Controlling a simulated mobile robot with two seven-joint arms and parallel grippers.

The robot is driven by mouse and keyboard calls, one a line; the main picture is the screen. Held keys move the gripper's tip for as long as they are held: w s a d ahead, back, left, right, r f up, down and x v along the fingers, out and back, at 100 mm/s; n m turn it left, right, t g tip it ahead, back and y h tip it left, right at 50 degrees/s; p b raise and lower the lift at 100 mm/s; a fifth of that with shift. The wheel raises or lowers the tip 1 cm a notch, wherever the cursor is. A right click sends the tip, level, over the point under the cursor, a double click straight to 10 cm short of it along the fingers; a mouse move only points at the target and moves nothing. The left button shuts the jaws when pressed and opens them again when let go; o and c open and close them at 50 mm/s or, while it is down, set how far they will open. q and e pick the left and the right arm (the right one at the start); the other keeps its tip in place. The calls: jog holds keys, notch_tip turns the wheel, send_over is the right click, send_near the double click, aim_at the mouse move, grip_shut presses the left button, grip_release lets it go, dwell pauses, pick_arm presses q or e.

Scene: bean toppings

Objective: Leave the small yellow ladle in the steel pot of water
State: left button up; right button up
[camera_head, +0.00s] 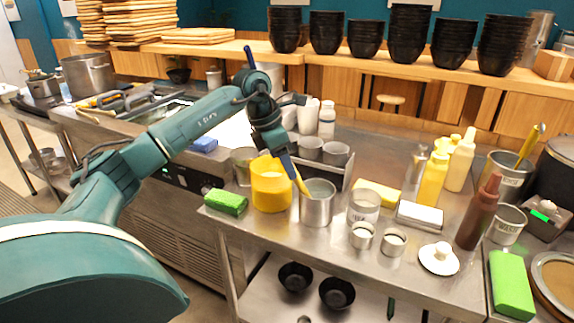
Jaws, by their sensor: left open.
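A steel pot (317,208) stands upright on the steel counter near its front edge. A small yellow ladle handle (300,184) leans out over its left rim, and the ladle's bowl is hidden inside the pot. My left gripper (289,163) is open at the upper end of this handle, above and left of the pot. I cannot tell whether its fingers touch the handle. Water in the pot cannot be made out clearly. My right gripper is out of view.
A yellow container (271,187) stands just left of the pot, with a green sponge (225,202) beyond it. A clear container (364,205) and two small cups stand to the right. Another steel pot (503,178) at the far right holds a yellow-handled utensil (530,146). Sauce bottles stand nearby.

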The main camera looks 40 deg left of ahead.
pick_arm(q)
jog(key=v, duration=1.2)
jog(key=shift+r, duration=0.1)
